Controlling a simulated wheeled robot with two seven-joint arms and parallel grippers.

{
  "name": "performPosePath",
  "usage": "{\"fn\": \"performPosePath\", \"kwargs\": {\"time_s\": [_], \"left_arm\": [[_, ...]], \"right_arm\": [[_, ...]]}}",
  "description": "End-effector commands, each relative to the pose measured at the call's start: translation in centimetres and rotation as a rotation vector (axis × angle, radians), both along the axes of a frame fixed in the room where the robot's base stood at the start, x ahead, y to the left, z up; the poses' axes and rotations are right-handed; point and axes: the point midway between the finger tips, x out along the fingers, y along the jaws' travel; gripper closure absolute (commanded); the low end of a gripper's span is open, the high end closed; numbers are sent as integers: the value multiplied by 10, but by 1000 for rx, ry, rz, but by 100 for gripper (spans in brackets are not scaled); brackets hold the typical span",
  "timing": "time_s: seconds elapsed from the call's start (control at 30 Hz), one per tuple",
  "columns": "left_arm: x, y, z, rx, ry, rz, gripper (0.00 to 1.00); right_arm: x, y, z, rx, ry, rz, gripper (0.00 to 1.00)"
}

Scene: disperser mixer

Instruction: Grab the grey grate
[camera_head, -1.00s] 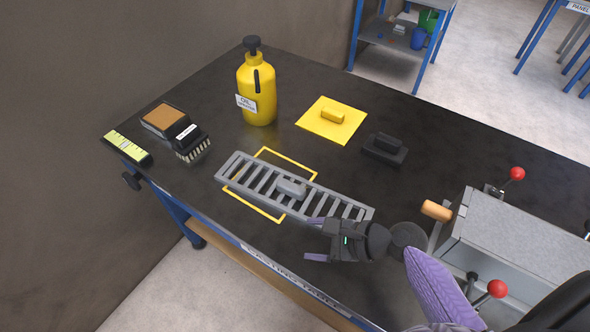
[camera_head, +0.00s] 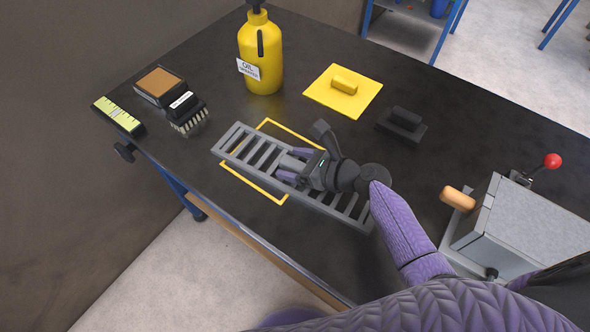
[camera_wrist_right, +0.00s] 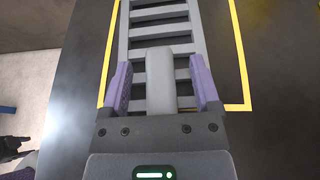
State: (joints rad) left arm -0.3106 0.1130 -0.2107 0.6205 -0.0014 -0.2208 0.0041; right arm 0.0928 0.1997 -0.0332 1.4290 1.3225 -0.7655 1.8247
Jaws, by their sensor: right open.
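The grey grate (camera_head: 248,150) lies on the dark table, slanting across a yellow outlined rectangle. The grate's raised grey handle (camera_wrist_right: 160,78) stands between the two purple fingers of my right gripper (camera_wrist_right: 162,88). The fingers are open, with a gap visible on each side of the handle. In the head view my right gripper (camera_head: 291,168) is over the middle of the grate and hides part of the handle.
A yellow oil bottle (camera_head: 262,60) stands behind the grate. A yellow plate with a handle (camera_head: 362,95) and a black handled block (camera_head: 401,125) lie behind right. Brushes (camera_head: 186,112) and a yellow-green level (camera_head: 118,114) lie left. A grey machine (camera_head: 520,225) stands at right.

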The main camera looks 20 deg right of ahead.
Motion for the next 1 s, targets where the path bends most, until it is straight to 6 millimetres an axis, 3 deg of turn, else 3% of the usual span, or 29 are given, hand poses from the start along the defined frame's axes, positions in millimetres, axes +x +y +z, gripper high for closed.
{"fn": "performPosePath", "kwargs": {"time_s": [0.03,0.07,0.4,1.0], "left_arm": [[0,0,0,0,1,0,41],[0,0,0,1,1,0,41],[0,1,0,2,0,1,41],[0,1,0,2,0,1,41]], "right_arm": [[0,0,0,0,0,0,23],[0,0,0,0,0,0,29],[0,0,0,-1,-1,0,100],[-1,0,0,-1,0,0,100]]}}
